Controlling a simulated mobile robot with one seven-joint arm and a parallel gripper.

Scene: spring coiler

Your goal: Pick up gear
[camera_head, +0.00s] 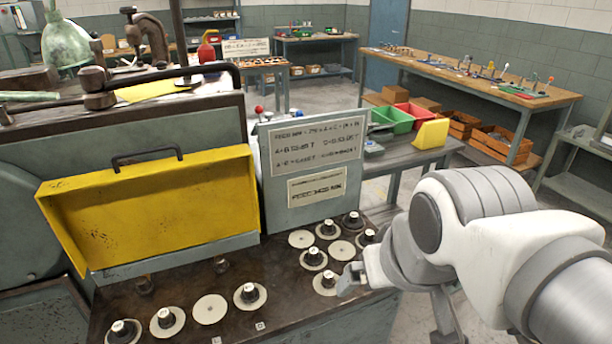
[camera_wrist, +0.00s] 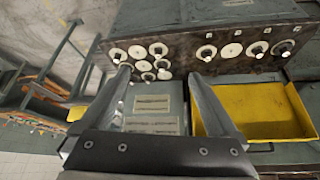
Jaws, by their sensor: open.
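Several pale round gears sit on the dark bench top of the machine. In the head view, one gear (camera_head: 326,283) on a dark post lies just left of my gripper (camera_head: 352,280); others cluster behind it, such as this gear (camera_head: 313,258). A front row includes a gear (camera_head: 250,295) on a post and a flat gear disc (camera_head: 210,309). In the wrist view, my gripper (camera_wrist: 160,76) is open with nothing seen between its fingers; the gear cluster (camera_wrist: 138,52) shows beyond the fingertips. The left fingertip overlaps one post there; contact cannot be told. Which gear is meant is unclear.
A yellow open cover (camera_head: 150,205) and an upright sign panel (camera_head: 315,160) stand behind the gears. A side table (camera_head: 405,160) with green and red bins is at the back right. Open floor lies right of the machine, and a long workbench (camera_head: 470,75) stands farther back.

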